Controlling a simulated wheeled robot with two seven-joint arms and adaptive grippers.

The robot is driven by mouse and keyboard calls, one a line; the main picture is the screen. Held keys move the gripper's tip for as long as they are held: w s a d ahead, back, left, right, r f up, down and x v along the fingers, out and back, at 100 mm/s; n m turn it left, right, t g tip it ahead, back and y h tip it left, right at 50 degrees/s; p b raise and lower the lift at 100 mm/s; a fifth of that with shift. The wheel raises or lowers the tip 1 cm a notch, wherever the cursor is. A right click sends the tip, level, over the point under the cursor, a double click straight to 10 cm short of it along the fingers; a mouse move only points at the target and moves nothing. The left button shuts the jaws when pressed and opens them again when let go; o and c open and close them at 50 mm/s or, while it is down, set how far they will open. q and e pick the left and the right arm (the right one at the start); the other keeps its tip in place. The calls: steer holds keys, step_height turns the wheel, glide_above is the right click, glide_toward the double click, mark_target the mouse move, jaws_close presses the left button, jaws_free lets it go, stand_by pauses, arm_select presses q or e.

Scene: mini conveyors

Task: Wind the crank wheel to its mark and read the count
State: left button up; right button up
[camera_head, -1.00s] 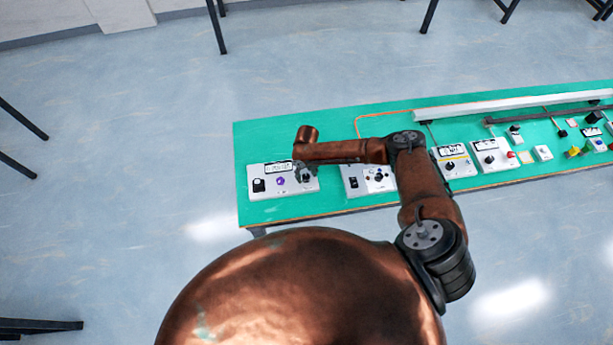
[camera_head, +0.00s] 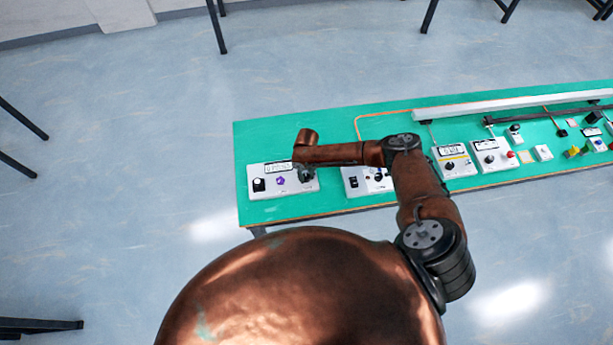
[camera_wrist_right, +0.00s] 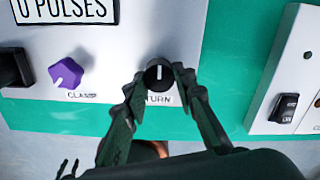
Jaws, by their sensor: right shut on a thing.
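The white panel (camera_head: 250,193) at the left end of the green bench carries a black round knob (camera_wrist_right: 158,75) with a white line pointing up, labelled TURN. My right gripper (camera_wrist_right: 160,80) is shut on this knob, one finger on each side. The gripper also shows small in the head view (camera_head: 305,175), where my wrist partly hides the knob. A display (camera_wrist_right: 62,11) on the panel reads 0 PULSES in the wrist view, with its top cut off. A purple knob (camera_wrist_right: 66,73) labelled CLAMP sits left of the gripped knob. My left gripper is not in view.
A black switch (camera_wrist_right: 14,68) sits at the panel's left side. A second white panel with a rocker switch (camera_wrist_right: 285,107) stands to the right. More panels (camera_head: 455,161) and a long white rail (camera_head: 510,103) lie further right. Green bench (camera_head: 265,140) behind the left panel is clear.

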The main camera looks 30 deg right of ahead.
jaws_close()
